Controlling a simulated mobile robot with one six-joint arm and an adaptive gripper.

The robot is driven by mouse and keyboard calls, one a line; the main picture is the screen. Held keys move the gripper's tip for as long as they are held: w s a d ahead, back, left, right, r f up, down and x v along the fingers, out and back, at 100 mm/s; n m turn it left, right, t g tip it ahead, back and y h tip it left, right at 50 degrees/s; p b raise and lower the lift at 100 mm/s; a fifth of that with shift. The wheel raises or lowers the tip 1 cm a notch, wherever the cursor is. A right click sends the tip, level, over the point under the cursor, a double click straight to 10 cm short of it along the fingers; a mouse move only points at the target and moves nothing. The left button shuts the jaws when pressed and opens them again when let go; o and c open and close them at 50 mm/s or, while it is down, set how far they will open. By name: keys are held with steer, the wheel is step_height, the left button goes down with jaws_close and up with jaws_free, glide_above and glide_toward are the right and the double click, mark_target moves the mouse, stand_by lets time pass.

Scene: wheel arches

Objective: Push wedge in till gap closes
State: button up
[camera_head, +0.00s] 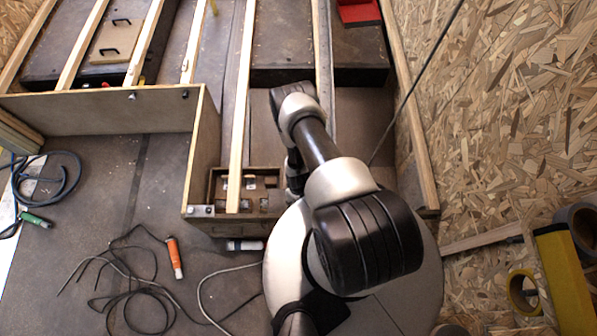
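My arm reaches forward and up the picture from the lower middle. Its end drops behind the forearm, beside the right side of a small open wooden box (217,188). My gripper's fingers cannot be made out there, so I cannot tell whether they are open or shut, or touching anything. Several small wooden blocks (269,181) show inside the box. I cannot tell which piece is the wedge, and no gap can be picked out at this size. A long pale wooden strip (243,100) runs up the picture from the box.
A low wooden wall (120,112) stands left of the box. An orange-handled tool (175,258) and loose dark cables (135,295) lie on the floor at lower left. A chipboard wall (510,110) closes the right side. A yellow tape roll (523,292) lies at lower right.

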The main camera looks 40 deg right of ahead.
steer(key=shift+f, duration=0.2)
steer(key=shift+c, duration=0.6)
jaws_close()
